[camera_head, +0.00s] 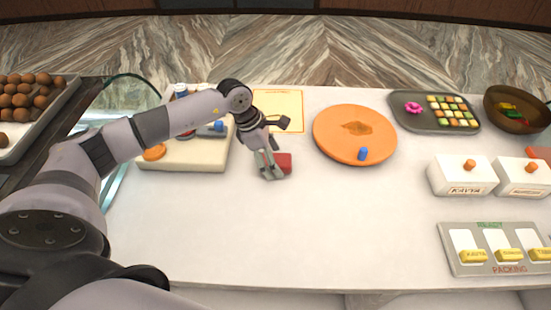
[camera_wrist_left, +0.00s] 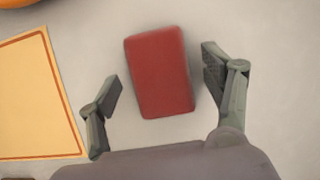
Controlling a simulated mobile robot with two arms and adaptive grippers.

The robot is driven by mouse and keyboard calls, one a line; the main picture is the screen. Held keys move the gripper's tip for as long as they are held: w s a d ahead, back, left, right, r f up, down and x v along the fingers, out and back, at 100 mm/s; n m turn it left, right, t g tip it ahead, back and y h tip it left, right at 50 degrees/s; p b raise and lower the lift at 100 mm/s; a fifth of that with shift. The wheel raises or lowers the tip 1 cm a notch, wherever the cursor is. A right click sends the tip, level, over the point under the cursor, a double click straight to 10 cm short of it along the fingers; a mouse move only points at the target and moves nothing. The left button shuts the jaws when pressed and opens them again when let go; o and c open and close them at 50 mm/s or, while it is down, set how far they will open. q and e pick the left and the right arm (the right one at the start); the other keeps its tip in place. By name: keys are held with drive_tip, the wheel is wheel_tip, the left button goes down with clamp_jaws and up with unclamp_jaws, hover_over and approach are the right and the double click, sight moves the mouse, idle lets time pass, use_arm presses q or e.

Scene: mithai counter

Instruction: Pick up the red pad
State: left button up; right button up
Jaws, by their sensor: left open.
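The red pad (camera_head: 285,162) lies on the white counter, partly hidden behind my left gripper (camera_head: 268,172) in the head view. In the left wrist view the red pad (camera_wrist_left: 160,72) is fully visible, a rounded block slightly tilted in the picture. My left gripper (camera_wrist_left: 160,82) is open, with one finger to each side of the pad. My right gripper is not in view.
A yellow sheet (camera_head: 280,108) and an orange round plate (camera_head: 330,143) with a blue piece (camera_head: 363,154) lie nearby. A cream board (camera_head: 190,162) is to the left. White boxes (camera_head: 456,182) and a packing tray (camera_head: 470,240) stand right. The front counter (camera_head: 270,240) is clear.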

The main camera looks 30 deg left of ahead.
use_arm(q)
drive_tip(key=shift+c, duration=0.3)
drive_tip(key=c, duration=1.2)
drive_tip(key=shift+w+r, duration=0.1)
drive_tip(key=shift+r, duration=0.35)
drive_tip(key=shift+r+b, duration=2.55)
drive_tip(key=shift+r, duration=7)
